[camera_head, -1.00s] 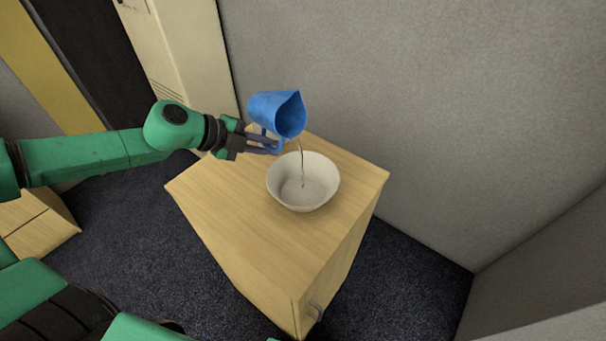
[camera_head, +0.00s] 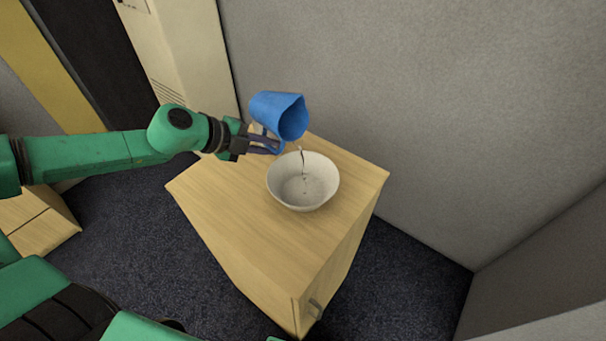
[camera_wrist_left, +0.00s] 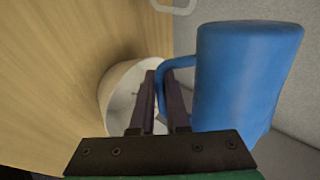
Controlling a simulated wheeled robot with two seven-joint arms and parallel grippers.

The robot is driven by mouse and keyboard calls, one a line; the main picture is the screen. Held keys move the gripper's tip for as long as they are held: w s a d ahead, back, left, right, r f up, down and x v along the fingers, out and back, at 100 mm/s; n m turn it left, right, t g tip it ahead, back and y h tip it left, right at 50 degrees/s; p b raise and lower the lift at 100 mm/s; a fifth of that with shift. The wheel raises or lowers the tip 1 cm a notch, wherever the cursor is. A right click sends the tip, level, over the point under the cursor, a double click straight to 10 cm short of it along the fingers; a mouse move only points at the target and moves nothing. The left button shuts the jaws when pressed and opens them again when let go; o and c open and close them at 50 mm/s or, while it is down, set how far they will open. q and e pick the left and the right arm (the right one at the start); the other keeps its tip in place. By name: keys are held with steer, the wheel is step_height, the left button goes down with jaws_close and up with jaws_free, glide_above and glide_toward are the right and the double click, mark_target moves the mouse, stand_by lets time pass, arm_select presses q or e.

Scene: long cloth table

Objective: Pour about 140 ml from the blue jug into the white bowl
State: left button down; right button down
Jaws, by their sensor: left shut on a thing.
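The blue jug (camera_head: 279,114) is tilted in the air above the white bowl, its mouth turned down to the right. A thin broken stream of liquid (camera_head: 303,160) falls from it into the white bowl (camera_head: 325,178). My left gripper (camera_head: 272,146) is shut on the jug's handle. In the left wrist view, my left gripper (camera_wrist_left: 158,100) closes at the handle of the blue jug (camera_wrist_left: 240,75), and part of the white bowl (camera_wrist_left: 118,88) shows behind the fingers. The level in the bowl is hard to tell. My right gripper does not show.
The bowl stands on a light wooden cabinet (camera_head: 240,220) with free room on its left and front. A grey wall (camera_head: 430,120) rises close behind it. A beige locker (camera_head: 185,50) stands at the back left. Dark carpet (camera_head: 140,245) surrounds the cabinet.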

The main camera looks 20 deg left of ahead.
arm_select(q)
steer(key=shift+w+a, duration=0.1)
steer(key=shift+a, duration=0.05)
steer(key=h+b, duration=0.1)
steer(key=b, duration=0.1)
steer(key=n+g+h+b, duration=0.1)
steer(key=b, duration=0.2)
steer(key=shift+f+n+h, duration=0.3)
steer(key=shift+f, duration=0.1)
steer(key=f+b, duration=0.1)
steer(key=d+f+b, duration=0.1)
steer(key=b, duration=0.1)
steer(key=shift+s+n+g+h, duration=0.3)
steer(key=shift+s, duration=0.1)
steer(key=shift+s+d+r+h, duration=0.15)
steer(key=shift+r+h, duration=0.15)
steer(key=shift+r, duration=0.35)
